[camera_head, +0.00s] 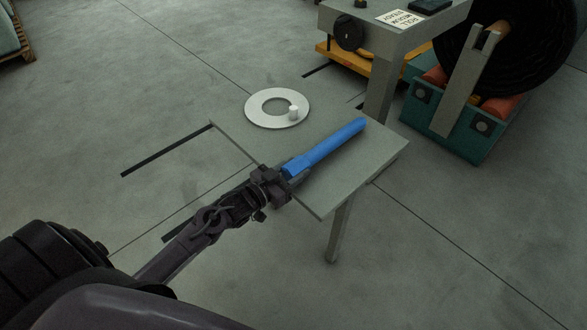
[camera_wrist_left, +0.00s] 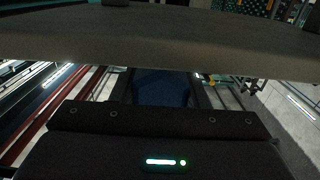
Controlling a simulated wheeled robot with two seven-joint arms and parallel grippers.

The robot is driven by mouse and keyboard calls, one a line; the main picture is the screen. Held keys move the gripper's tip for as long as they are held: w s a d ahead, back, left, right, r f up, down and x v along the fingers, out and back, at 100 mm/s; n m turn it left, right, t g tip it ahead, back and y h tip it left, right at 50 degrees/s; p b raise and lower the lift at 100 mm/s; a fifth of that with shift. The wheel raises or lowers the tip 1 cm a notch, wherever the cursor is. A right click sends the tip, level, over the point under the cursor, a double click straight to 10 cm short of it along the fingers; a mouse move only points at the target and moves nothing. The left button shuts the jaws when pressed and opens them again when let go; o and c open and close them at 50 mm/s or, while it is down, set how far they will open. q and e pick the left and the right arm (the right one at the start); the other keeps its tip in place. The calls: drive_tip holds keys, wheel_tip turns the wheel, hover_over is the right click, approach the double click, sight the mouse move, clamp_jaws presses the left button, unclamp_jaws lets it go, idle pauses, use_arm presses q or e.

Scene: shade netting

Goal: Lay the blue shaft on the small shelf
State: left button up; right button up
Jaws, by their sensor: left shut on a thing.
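The blue shaft (camera_head: 328,146) is long and slim and points away to the upper right over the small shelf (camera_head: 372,160), a grey flat board on a leg. My left gripper (camera_head: 285,179) is shut on the shaft's near end, at the shelf's near left edge. I cannot tell from the head view whether the shaft touches the board. In the left wrist view a dark blue part of the shaft (camera_wrist_left: 160,88) shows between the fingers, and a pale edge crosses above it. My right gripper is not in view.
A white ring with a small white peg (camera_head: 276,108) is at the shelf's far left corner. A grey machine table with a sign (camera_head: 395,22) stands behind. A green roller stand (camera_head: 440,120) with a large black roll is at the right. Open floor lies to the left.

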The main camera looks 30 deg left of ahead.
use_arm(q)
drive_tip(key=shift+r, duration=0.2)
drive_tip(key=o, duration=1.2)
drive_tip(key=shift+o, duration=0.9)
drive_tip(key=shift+s+f, duration=0.1)
drive_tip(key=shift+f, duration=0.3)
drive_tip(key=shift+r+v, duration=0.15)
drive_tip(key=shift+v, duration=1.8)
drive_tip(key=shift+r+v, duration=0.15)
drive_tip(key=shift+v, duration=1.75)
